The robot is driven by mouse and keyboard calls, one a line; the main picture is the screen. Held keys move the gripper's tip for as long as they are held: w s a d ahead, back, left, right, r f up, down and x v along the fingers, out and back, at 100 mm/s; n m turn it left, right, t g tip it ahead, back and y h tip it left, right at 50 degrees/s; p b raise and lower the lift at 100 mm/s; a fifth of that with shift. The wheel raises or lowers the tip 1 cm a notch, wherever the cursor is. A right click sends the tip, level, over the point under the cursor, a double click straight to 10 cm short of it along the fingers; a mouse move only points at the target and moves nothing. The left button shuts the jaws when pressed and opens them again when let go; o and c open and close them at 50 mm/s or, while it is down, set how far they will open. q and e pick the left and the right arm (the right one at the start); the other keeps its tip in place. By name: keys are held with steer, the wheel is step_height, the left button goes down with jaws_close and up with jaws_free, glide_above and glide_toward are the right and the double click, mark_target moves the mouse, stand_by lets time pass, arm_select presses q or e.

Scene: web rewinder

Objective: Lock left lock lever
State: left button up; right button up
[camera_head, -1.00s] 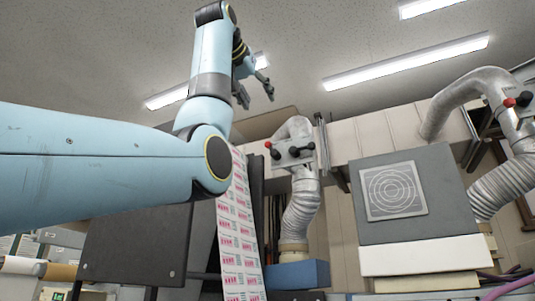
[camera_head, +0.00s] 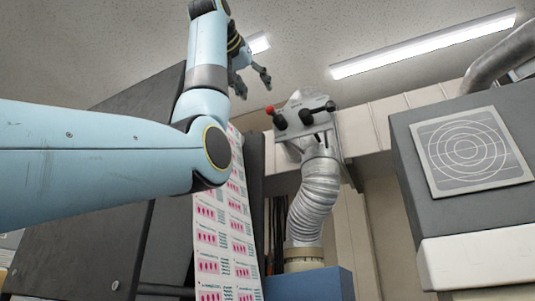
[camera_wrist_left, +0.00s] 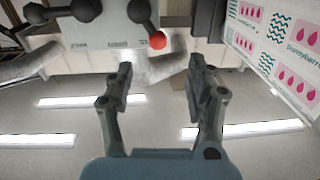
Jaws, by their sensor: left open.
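A grey lever panel (camera_head: 312,104) is mounted in front of a silver duct in the head view. It carries a red-knobbed lever (camera_head: 269,109) at its left and black-knobbed levers (camera_head: 306,116) beside it. In the left wrist view the panel (camera_wrist_left: 105,32) is at the top, with the red knob (camera_wrist_left: 157,40) just beyond the fingertips and black knobs (camera_wrist_left: 87,9) to its left. Which one is the left lock lever I cannot tell. My left gripper (camera_head: 254,86) is open and empty, above and left of the panel; it also shows in the wrist view (camera_wrist_left: 160,68). It appears apart from the levers.
A printed label web (camera_head: 222,240) hangs left of the panel, beside a dark machine plate (camera_head: 105,215). A silver duct (camera_head: 317,195) runs down to a blue box (camera_head: 315,284). A grey box with a circle-patterned plate (camera_head: 465,150) stands at right.

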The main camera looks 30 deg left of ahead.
mark_target(269, 107)
arm_select(q)
steer(key=w+p, duration=0.1)
steer(key=w, duration=0.2)
steer(key=w+p, duration=0.2)
steer(key=w, duration=0.1)
steer(key=w+a+p, duration=0.1)
steer(key=w, duration=0.2)
steer(key=shift+w+d+p, duration=0.15)
steer(key=shift+w+p, duration=0.05)
steer(key=shift+p, duration=0.1)
steer(key=shift+d, duration=0.15)
steer(key=shift+w, duration=0.1)
steer(key=shift+c, duration=0.6)
steer(key=c, duration=0.5)
jaws_close()
arm_select(e)
steer(key=r, duration=0.5)
steer(key=shift+s+d, duration=0.1)
steer(key=shift+d, duration=0.25)
